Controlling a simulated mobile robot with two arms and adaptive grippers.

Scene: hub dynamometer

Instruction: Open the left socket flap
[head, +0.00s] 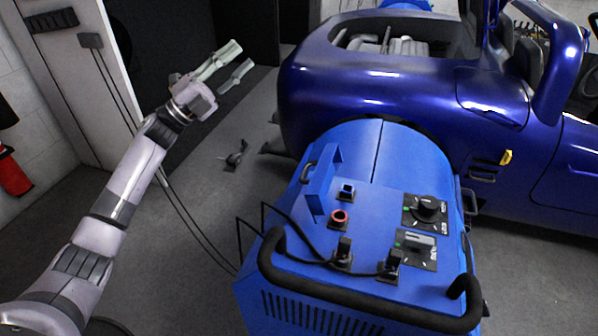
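The blue hub dynamometer (300,262) stands in the lower middle, with sockets on its sloped top panel. Two black fittings sit low on this panel, a left one (343,252) and a right one (391,264), with black cables by them. I cannot tell whether their flaps are open or shut. Above are a round orange-rimmed socket (338,217) and a small blue square socket (347,190). My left gripper (243,56) is open and empty, in the air left of the car's rear and well away from the panel. My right gripper is not in view.
A black handlebar (370,308) curves around the dynamometer's front edge. A dial (427,208) and a switch (418,241) sit at the panel's right. The blue car (400,90) stands close behind. The floor (190,255) between my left arm and the dynamometer is mostly clear, apart from cables.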

